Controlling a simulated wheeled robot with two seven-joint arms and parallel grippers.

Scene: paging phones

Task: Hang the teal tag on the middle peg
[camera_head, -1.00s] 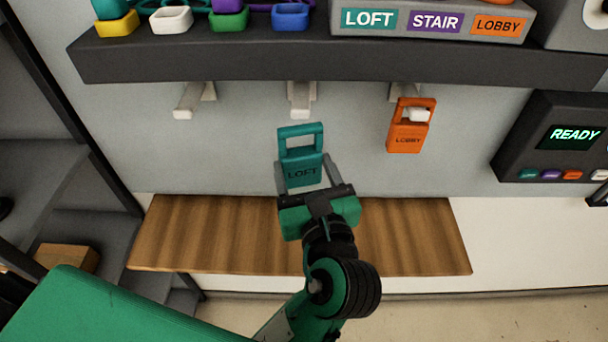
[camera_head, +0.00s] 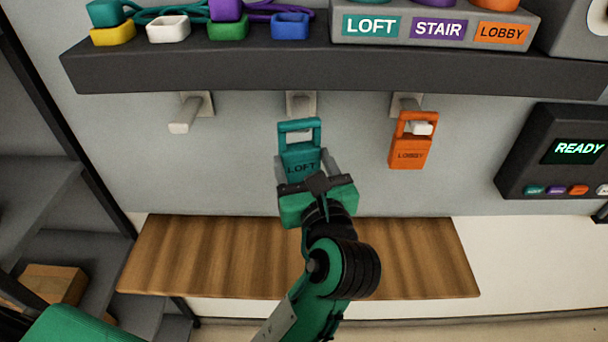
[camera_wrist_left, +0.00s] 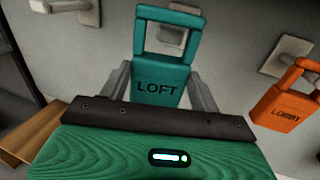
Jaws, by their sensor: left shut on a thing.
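The teal tag (camera_head: 301,158), marked LOFT, is upright with its open loop at the top. My left gripper (camera_head: 306,172) is shut on the tag's lower body from below. The tag and its loop also show in the wrist view (camera_wrist_left: 163,78). The middle peg (camera_head: 301,102) sticks out from the wall under the shelf. The loop is just below and in front of it in the head view, overlapping its lower end. I cannot tell whether the peg's tip is inside the loop. My right gripper is not in view.
The left peg (camera_head: 186,118) is bare. An orange LOBBY tag (camera_head: 410,152) hangs on the right peg (camera_head: 418,127). A dark shelf (camera_head: 320,70) runs above the pegs, and a wooden ledge (camera_head: 190,260) lies below. A READY panel (camera_head: 555,155) is at the right.

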